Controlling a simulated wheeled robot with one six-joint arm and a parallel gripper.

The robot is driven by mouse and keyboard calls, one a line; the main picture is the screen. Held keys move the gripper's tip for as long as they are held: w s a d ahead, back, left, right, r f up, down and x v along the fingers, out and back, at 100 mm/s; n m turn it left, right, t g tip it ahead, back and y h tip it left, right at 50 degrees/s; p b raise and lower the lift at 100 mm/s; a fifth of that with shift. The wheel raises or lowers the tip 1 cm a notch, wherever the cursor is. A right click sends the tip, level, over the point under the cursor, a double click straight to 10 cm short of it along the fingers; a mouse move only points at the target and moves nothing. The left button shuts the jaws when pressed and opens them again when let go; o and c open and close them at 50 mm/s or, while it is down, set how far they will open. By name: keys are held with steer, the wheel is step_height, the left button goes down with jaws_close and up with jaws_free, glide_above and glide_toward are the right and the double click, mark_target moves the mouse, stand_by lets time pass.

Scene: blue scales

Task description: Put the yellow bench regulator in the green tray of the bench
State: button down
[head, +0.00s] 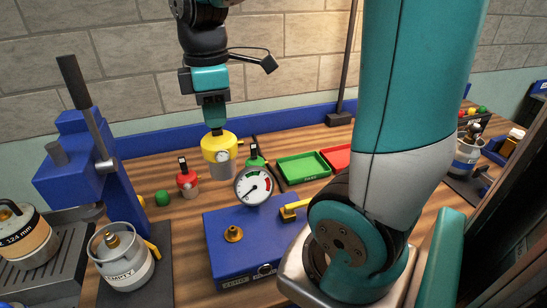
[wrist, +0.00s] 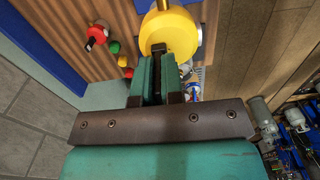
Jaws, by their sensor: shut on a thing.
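The yellow bench regulator (head: 221,148) has a yellow rounded top, a small round gauge and a grey lower part. My gripper (head: 215,126) points down and is shut on the dark stem at its top; the wrist view shows the yellow body (wrist: 170,30) just beyond the fingers. The regulator is upright and appears raised above the bench, which looks far below it in the wrist view. The green tray (head: 303,168) lies on the bench to the right of the gripper, and its visible floor looks empty.
A red tray (head: 336,156) adjoins the green one. A blue box (head: 230,250) with a dial gauge (head: 254,186) stands in front. A small red regulator (head: 187,181) and a green one (head: 254,157) stand nearby. A blue press (head: 85,165) is at left.

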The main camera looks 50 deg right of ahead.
steer(key=w+d+f+m+b, duration=0.15)
steer(key=w+d+m, duration=0.25)
steer(key=d, duration=0.5)
steer(key=w+d+f+m+b, duration=0.1)
steer(key=w+d+m+b, duration=0.2)
steer(key=d, duration=0.5)
steer(key=s+d+f+m+b, duration=0.1)
steer(key=s+d+f+m, duration=0.3)
steer(key=d, duration=0.7)
steer(key=s+d+m+b, duration=0.1)
steer(key=d+m, duration=0.6)
steer(key=d, duration=0.5)
step_height(320, 180, down, 20)
steer(key=p, duration=0.4)
steer(key=shift+s+f, duration=0.15)
steer(key=shift+f, duration=0.05)
